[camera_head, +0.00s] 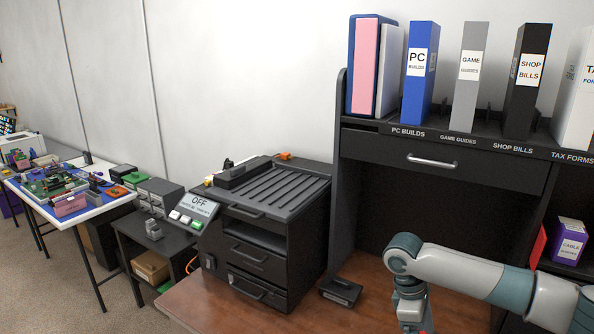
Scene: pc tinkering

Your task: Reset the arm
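My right arm (463,267) comes in from the right edge over the brown desk (368,309). It bends downward at a teal joint, and its lower end runs out of the bottom of the picture. A small red spot shows at that lower end. The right gripper's fingers are below the frame, so they are hidden. My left arm and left gripper are not in view.
A black drawer unit (258,288) and a small black box (341,291) stand on the desk left of my arm. A shelf holds binders, including a blue one (420,88). A purple cable box (570,240) stands at right. A cluttered worktable (90,212) is far left.

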